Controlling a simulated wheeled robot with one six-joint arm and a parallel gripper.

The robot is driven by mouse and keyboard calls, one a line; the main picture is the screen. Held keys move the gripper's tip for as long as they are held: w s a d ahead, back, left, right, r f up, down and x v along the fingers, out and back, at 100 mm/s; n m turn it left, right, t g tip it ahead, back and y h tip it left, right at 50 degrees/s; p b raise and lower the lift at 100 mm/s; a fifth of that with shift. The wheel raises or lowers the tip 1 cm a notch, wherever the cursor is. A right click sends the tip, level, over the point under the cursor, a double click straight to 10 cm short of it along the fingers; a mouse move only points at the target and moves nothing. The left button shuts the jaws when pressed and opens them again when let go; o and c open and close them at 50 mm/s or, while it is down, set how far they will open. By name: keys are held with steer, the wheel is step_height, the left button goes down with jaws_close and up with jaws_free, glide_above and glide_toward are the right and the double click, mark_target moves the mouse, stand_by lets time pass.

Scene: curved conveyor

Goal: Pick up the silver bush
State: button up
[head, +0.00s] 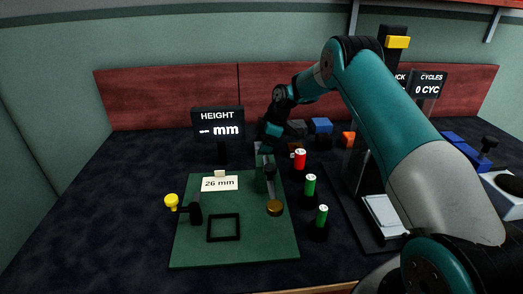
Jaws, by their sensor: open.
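I cannot clearly make out a silver bush in the head view. A grey piece (297,128) sits at the back, just right of my arm's end, but it is too small to identify. My gripper (268,146) is over the back right of the green plate (190,250). It is small and dark here, open, and nothing shows held in it. A brass-coloured round piece (275,208) lies on the plate's right side. My arm hides part of the table behind it.
Red (300,160) and green (310,186) capped cylinders stand right of the plate, with another green one (322,216) nearer. Blue (320,126) and orange (349,139) blocks lie behind. A height display (218,125) stands behind the plate. The table's left side is clear.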

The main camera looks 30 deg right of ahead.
steer(key=shift+w+a+f, duration=0.1)
steer(key=shift+a+f, duration=0.05)
steer(key=shift+f, duration=0.35)
steer(key=c, duration=1.1)
steer(key=shift+r, duration=0.15)
